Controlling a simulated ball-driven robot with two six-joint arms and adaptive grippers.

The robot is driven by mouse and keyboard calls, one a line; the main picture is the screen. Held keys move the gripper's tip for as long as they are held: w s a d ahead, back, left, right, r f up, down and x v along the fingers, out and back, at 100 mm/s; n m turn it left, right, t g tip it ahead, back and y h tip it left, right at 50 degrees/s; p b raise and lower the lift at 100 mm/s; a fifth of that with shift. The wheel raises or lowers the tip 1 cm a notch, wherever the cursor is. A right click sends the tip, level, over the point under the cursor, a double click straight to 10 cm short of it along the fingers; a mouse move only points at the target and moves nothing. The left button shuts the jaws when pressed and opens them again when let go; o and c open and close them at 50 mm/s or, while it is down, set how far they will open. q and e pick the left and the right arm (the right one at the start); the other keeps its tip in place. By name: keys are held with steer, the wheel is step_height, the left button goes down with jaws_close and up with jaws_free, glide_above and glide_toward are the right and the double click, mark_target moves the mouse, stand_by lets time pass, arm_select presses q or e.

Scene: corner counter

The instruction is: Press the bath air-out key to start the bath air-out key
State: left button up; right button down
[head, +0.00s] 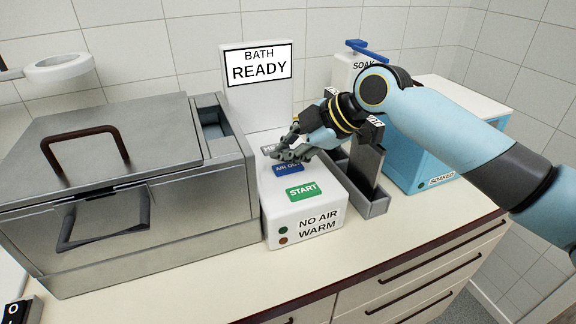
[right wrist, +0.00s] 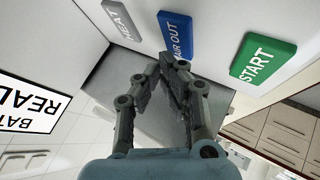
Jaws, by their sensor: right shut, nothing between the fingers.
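The blue AIR OUT key (head: 287,168) sits on the sloped top of the white bath control box (head: 298,205), between a grey HEAT key and the green START key (head: 302,191). In the right wrist view the blue key (right wrist: 176,36) lies just beyond my fingertips, with the grey key (right wrist: 122,19) on its left and the green key (right wrist: 262,58) on its right. My right gripper (head: 284,155) is shut and empty, its fingertips close to the blue key and partly covering the grey one. I cannot tell whether they touch. My left gripper is not in view.
A display reading BATH READY (head: 258,65) stands behind the box. A steel bath with a brown handle (head: 85,140) stands on the left. A grey bin (head: 376,203) and a blue SOAKED box (head: 425,175) stand on the right. The counter front (head: 350,255) is clear.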

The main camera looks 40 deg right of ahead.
mark_target(287, 169)
steer(key=shift+f, duration=0.45)
steer(key=shift+f+b, duration=0.45)
steer(key=shift+b, duration=0.1)
stand_by(0.4)
steer(key=shift+r, duration=0.1)
steer(key=shift+r+p, duration=0.75)
steer(key=shift+r, duration=0.05)
step_height(287, 169, up, 5)
steer(key=p, duration=0.4)
steer(key=shift+r, duration=0.1)
stand_by(0.8)
